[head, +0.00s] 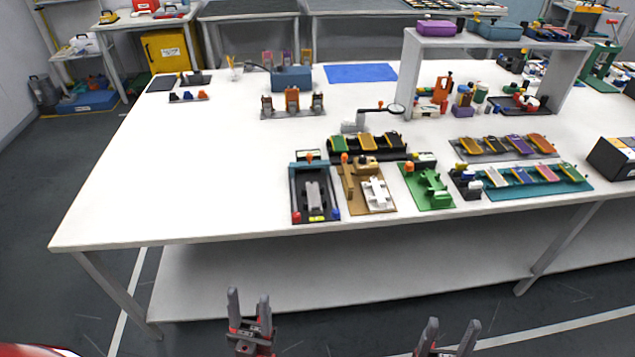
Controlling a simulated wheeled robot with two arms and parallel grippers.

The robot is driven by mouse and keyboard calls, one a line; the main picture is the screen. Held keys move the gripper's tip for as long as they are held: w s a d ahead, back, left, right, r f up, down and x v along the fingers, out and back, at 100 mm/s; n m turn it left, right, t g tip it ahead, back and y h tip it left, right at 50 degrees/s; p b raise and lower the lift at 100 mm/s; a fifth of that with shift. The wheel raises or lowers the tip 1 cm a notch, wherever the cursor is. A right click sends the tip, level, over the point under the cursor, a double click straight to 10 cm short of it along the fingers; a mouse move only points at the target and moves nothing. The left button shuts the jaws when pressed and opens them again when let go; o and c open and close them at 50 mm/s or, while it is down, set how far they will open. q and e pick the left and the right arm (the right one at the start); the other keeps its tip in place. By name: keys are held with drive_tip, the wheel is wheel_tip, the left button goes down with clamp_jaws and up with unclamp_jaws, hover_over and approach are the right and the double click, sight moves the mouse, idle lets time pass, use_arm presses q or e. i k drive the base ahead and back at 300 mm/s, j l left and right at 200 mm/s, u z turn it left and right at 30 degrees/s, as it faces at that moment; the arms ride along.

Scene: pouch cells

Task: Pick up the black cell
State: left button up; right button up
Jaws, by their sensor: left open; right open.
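I cannot make out for certain which item is the black cell. Several flat pouch cells lie on the table in a black rack (398,155), a grey rack (478,158) and a teal rack (540,188); the ones I can tell are yellow, orange, purple, white and green. A small dark block (465,185) stands left of the teal rack, too small to identify. My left gripper (249,296) is open and empty in front of the table, below its front edge. My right gripper (452,324) is open and empty, also in front of the table, further right.
The white table (180,180) has wide free room on its left. Several fixtures, among them a dark one (298,205) and a green one (428,188), line the front edge. A magnifier (396,108) stands behind them. A white shelf (410,65) bridges the back right.

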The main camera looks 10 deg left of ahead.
sight(394, 141)
drive_tip(key=i+l+u, duration=0.35)
drive_tip(key=i+u, duration=0.15)
drive_tip(key=i+l+u, duration=0.45)
drive_tip(key=i+l, duration=0.05)
